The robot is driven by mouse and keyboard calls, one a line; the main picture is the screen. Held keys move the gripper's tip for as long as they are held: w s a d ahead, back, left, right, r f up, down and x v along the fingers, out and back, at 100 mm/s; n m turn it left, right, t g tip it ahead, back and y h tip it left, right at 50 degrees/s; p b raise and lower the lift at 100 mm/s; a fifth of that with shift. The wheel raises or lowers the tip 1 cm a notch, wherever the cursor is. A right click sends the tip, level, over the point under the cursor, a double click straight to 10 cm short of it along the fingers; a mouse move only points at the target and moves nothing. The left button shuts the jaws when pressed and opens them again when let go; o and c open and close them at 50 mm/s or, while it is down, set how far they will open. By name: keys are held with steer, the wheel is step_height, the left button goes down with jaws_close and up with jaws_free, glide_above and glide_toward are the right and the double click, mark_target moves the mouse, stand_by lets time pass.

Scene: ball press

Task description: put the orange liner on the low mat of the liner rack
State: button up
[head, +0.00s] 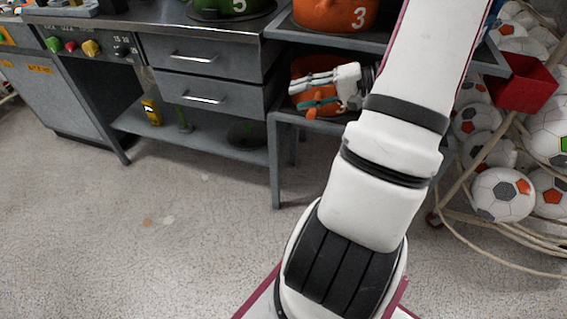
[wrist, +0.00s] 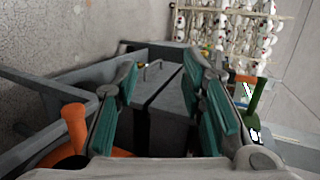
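An orange rounded piece (head: 302,67) shows behind my gripper on the lower level of the grey stand (head: 277,160) at the right. It is mostly hidden, so I cannot tell whether it rests on a mat. In the wrist view an orange piece with an upright knob (wrist: 75,128) is at lower left, outside the fingers. A larger orange vessel marked 3 (head: 325,14) stands on the level above. My gripper (head: 300,91) reaches in between the two levels. In the wrist view my gripper (wrist: 162,95) has its teal-padded fingers apart, with nothing between them.
A grey bench with drawers (head: 200,98) stands left of the stand, with a green vessel marked 5 (head: 235,9) on top. Its low shelf holds a yellow item (head: 151,111) and a dark disc (head: 247,132). Footballs (head: 502,193) and a red bin (head: 525,85) are at right.

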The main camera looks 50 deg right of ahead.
steer(key=s+a+r+n+g+y, duration=0.1)
steer(key=a+r+n+g, duration=0.3)
steer(key=a, duration=0.8)
steer(key=a+r+n+g, duration=0.3)
steer(key=a+r+g, duration=0.25)
steer(key=a, duration=0.55)
steer(key=s+a+n+g+h, duration=0.1)
steer(key=s+a+n+h, duration=0.1)
steer(key=s, duration=0.6)
steer(key=s+a+n+h, duration=0.2)
steer(key=s+a+h, duration=0.3)
steer(key=s, duration=0.3)
steer(key=shift+a+r+g+h, duration=0.15)
steer(key=shift+r+g+h, duration=0.25)
steer(key=shift+h, duration=0.3)
steer(key=shift+w+r, duration=0.1)
step_height(320, 180, up, 23)
steer(key=t+p, duration=0.3)
steer(key=p, duration=1.8)
steer(key=shift+r+n+t+p, duration=0.15)
steer(key=shift+n+t+p, duration=0.15)
steer(key=shift+t, duration=0.05)
